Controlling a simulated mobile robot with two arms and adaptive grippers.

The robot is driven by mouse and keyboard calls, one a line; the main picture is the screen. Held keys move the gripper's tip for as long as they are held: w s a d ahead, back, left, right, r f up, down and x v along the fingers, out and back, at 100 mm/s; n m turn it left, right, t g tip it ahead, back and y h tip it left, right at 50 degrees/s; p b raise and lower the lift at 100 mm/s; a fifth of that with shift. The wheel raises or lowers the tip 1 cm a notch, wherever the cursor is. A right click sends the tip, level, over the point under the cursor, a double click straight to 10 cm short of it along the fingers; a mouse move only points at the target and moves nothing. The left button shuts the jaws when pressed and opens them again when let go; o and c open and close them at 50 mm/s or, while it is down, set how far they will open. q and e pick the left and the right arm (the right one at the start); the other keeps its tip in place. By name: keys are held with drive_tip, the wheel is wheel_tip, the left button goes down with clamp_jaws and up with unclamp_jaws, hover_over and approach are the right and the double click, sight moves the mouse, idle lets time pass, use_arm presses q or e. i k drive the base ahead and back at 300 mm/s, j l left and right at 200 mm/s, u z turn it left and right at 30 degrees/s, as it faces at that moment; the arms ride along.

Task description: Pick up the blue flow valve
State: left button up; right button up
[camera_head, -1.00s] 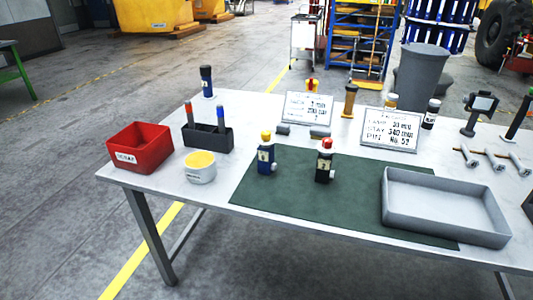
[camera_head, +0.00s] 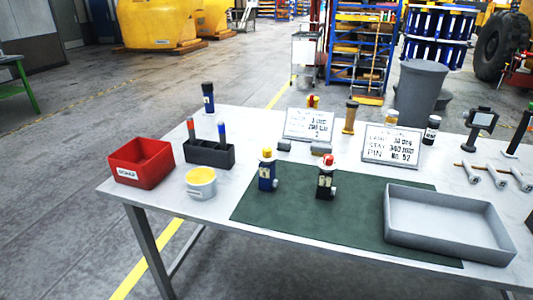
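The blue flow valve (camera_head: 267,175) stands upright on the left part of the green mat (camera_head: 300,220). It has a dark blue body with a pale label and a yellow cap. A similar black valve (camera_head: 326,182) with a red and white top stands to its right on the mat, apart from it. Neither of my grippers shows in the head view.
A red bin (camera_head: 141,169), a white tub with yellow contents (camera_head: 200,188) and a dark pen holder (camera_head: 209,155) stand left of the mat. A grey tray (camera_head: 447,248) covers the mat's right end. Two sign plates (camera_head: 391,146) (camera_head: 309,126) stand behind. The mat's front is clear.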

sight(268, 181)
drive_tip(key=i+j+z, duration=0.3)
drive_tip(key=i+j, duration=0.2)
drive_tip(key=i+j+z, duration=0.25)
drive_tip(key=i+j, duration=0.3)
drive_tip(key=k+j, duration=0.15)
drive_tip(key=k, duration=0.35)
drive_tip(key=i+l, duration=0.1)
drive_tip(key=i, duration=0.4)
